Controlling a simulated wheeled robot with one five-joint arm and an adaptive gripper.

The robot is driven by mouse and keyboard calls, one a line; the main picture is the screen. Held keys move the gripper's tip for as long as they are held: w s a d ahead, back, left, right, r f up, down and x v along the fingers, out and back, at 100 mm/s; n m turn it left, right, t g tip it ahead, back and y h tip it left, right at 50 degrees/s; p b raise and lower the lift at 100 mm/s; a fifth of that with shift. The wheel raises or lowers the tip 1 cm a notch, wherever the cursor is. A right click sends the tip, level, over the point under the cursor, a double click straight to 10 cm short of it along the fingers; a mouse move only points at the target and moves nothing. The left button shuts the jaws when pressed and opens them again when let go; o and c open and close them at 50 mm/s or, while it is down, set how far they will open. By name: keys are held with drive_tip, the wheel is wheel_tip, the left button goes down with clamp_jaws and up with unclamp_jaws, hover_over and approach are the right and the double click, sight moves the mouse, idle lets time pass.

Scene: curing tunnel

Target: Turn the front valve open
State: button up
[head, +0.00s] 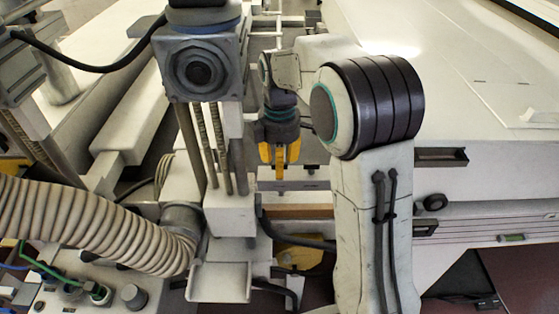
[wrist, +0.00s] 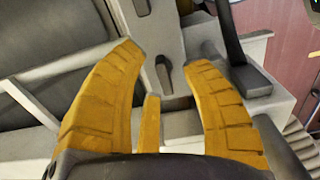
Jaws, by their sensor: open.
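My gripper (head: 279,158) points down beside the grey column in the middle of the head view, its yellow fingers apart. In the wrist view my gripper (wrist: 163,58) is open, with nothing held between its fingers. A light grey bracket with a dark slot (wrist: 163,72) lies beyond the gap between the fingertips. A dark lever-like part (wrist: 232,40) with a blocky foot (wrist: 250,82) stands just right of the right finger, apart from it. I cannot tell whether this is the front valve; no valve shows clearly in either view.
A ribbed hose (head: 90,225) runs in from the left of the head view. A grey column with a square head (head: 203,65) stands close left of my gripper. A large pale panel (head: 460,80) fills the right. Dark curved hoses (head: 300,243) lie below my gripper.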

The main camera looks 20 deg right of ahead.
drive_tip(key=shift+o, duration=0.2)
clamp_jaws()
drive_tip(key=shift+n, duration=0.3)
drive_tip(key=n, duration=0.3)
drive_tip(key=shift+n, duration=0.4)
drive_tip(key=n, duration=0.4)
drive_tip(key=shift+a+n, duration=0.15)
drive_tip(key=shift+n, duration=0.15)
drive_tip(key=n, duration=0.4)
drive_tip(key=shift+s+p, duration=0.15)
drive_tip(key=shift+p, duration=0.15)
drive_tip(key=shift+a+n, duration=0.1)
drive_tip(key=shift+n, duration=2.3)
